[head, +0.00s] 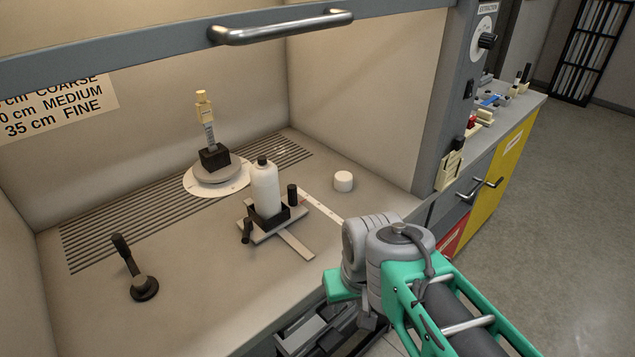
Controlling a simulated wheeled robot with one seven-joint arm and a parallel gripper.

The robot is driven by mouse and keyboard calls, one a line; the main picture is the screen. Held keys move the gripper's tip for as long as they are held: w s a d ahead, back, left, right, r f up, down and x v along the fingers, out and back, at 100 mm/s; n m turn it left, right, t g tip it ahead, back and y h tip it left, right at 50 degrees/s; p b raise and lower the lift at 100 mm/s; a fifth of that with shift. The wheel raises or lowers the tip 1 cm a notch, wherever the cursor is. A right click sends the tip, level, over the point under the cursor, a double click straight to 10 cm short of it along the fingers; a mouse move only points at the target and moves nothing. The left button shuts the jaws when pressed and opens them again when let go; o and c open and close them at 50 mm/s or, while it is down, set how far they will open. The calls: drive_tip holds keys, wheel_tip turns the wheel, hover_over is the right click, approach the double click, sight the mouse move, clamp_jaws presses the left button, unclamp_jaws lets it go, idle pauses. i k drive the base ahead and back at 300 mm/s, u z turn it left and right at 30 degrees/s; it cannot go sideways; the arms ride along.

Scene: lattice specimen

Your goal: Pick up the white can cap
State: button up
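The white can cap (343,181) is a small white cylinder standing on the cabinet's work surface, to the right of a white spray can. The white can (265,188) stands upright in a black holder, and its dark nozzle shows at the top. My arm, grey and green, reaches in from the lower right at the front edge of the work surface. Its end is apart from the cap, nearer the camera. The gripper fingers are hidden or cannot be made out, so I cannot tell whether they are open.
A raised sash with a metal handle (283,27) crosses the top. A dark lever (132,268) stands at the left front. A round turntable (217,175) bears a black block with a pale specimen. The right cabinet wall (372,100) is near the cap. Work surface around the cap is clear.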

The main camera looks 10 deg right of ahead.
sight(343, 180)
drive_tip(key=u, duration=4.2)
drive_tip(key=k, duration=1.4)
drive_tip(key=z, duration=1.2)
